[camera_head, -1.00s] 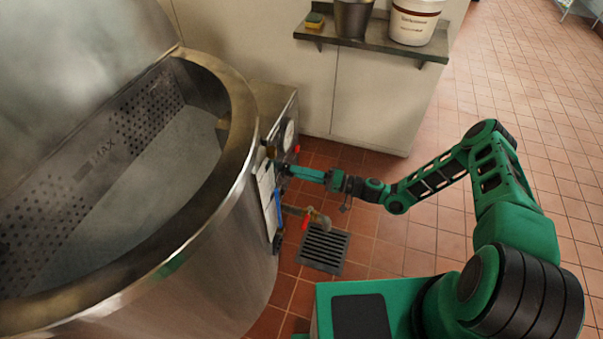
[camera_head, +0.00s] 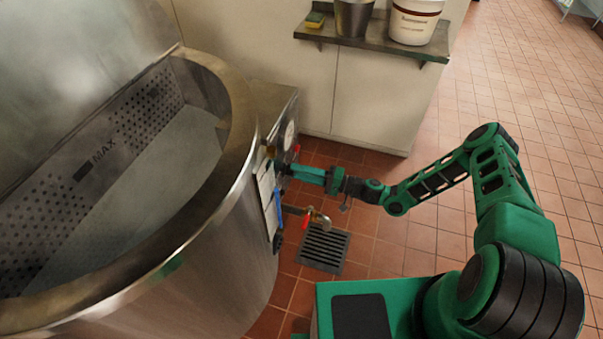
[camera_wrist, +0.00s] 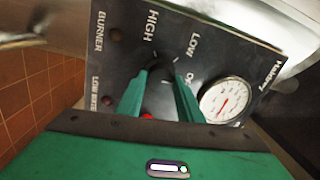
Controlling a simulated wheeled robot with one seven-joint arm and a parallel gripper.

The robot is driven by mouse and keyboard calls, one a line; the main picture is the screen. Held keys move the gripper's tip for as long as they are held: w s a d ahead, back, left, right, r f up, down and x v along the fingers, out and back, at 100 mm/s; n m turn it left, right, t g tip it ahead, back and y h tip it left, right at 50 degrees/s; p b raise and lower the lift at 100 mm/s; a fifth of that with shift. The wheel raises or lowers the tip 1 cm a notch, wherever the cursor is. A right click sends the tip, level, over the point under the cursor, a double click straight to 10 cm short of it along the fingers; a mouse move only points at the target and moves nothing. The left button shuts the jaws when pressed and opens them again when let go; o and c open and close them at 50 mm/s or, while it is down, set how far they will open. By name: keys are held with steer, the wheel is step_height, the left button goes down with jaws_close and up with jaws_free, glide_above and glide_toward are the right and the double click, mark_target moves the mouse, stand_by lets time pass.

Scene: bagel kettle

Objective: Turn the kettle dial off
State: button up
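The kettle's control panel (camera_wrist: 105,75) is a dark plate with HIGH, LOW, BURNER and a partly covered label that seems to read OFF. The black kettle dial (camera_wrist: 161,69) sits below HIGH and LOW in the wrist view. My gripper (camera_wrist: 161,77) is at the panel, one green finger on each side of the dial. The fingers are apart with the dial between their tips; whether they press on it is not clear. In the head view my gripper (camera_head: 288,170) reaches the kettle's (camera_head: 215,240) right side, and the dial is hidden there.
A round white gauge (camera_wrist: 222,100) is right of the fingers. A drain tap (camera_head: 318,218) with a red handle sticks out below my arm, above a floor grate (camera_head: 324,248). A wall shelf (camera_head: 375,38) holds a pot and a bucket. Tiled floor at right is clear.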

steer(key=o, duration=0.4)
steer(key=shift+w+f, duration=0.1)
steer(key=shift+c, duration=0.2)
steer(key=shift+d, duration=0.15)
steer(key=v, duration=1)
steer(key=shift+d, duration=0.25)
